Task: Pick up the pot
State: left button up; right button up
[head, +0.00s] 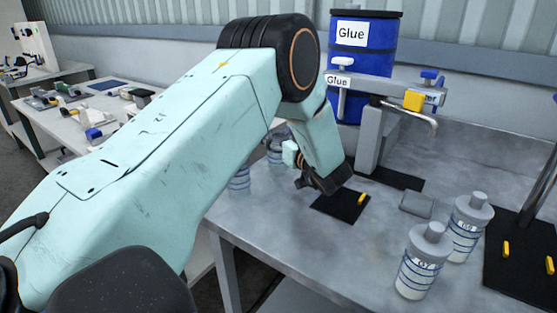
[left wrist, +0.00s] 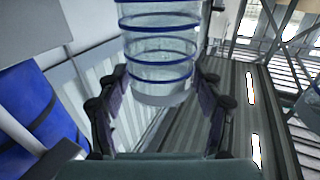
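Several clear pots with blue rings and grey caps stand on the grey bench. Two are at the right front, one nearer (head: 418,262) and one behind it (head: 467,228). In the left wrist view a pot (left wrist: 160,50) shows between the open fingers of that gripper (left wrist: 163,108). I cannot tell whether either finger touches it. My right gripper is not in view.
A grey dispenser stand (head: 370,135) with a yellow part is just behind my left gripper. Black mats (head: 335,207) lie on the bench. A cluttered table (head: 75,125) stands at the left.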

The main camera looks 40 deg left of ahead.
pick_arm(q)
jog(key=shift+a, duration=0.15)
jog(key=c, duration=0.3)
grip_shut()
